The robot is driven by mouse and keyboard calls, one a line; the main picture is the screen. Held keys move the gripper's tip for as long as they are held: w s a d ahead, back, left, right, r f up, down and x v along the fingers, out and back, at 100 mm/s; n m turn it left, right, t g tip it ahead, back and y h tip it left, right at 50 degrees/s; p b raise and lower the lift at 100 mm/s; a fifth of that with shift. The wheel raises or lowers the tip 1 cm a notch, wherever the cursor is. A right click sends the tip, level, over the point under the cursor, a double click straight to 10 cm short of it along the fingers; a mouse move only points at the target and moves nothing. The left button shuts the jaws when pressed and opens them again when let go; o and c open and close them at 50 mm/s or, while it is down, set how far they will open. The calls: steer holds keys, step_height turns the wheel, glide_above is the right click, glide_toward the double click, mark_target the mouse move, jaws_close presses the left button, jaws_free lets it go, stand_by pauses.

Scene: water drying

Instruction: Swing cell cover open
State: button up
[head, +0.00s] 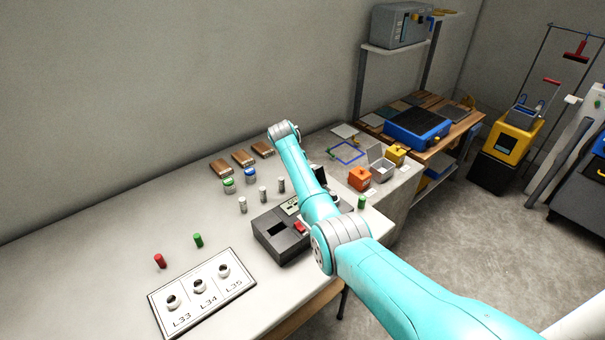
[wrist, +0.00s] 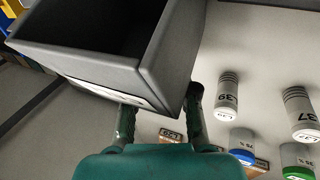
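A dark grey instrument (head: 283,238) stands on the bench, with a dark square opening, a small display and a red part on top. My arm hides its right part, and I cannot clearly pick out its cell cover. In the wrist view a dark grey, open-topped box-like part (wrist: 165,50) with a pale strip along its side fills the upper left, close to my gripper. My gripper (wrist: 161,112) has its two fingers spread apart at this part's near edge. I cannot tell whether they touch it. In the head view my arm hides the gripper.
Several grey vials, including one in the wrist view (wrist: 228,95), and green- and blue-capped bottles (head: 250,175) stand behind the instrument. A labelled holder board (head: 203,293) lies in front left. An orange box (head: 359,179) stands right of my arm. The bench's left part is clear.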

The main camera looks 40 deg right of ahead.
steer(key=shift+o, duration=0.8)
steer(key=shift+s+f, duration=0.45)
steer(key=shift+f, duration=0.15)
steer(key=shift+r, duration=0.1)
steer(key=shift+w+r, duration=0.1)
steer(key=shift+r, duration=0.05)
steer(key=shift+r, duration=0.3)
steer(key=v, duration=1.1)
steer(key=shift+a+r, duration=0.15)
steer(key=shift+a, duration=0.05)
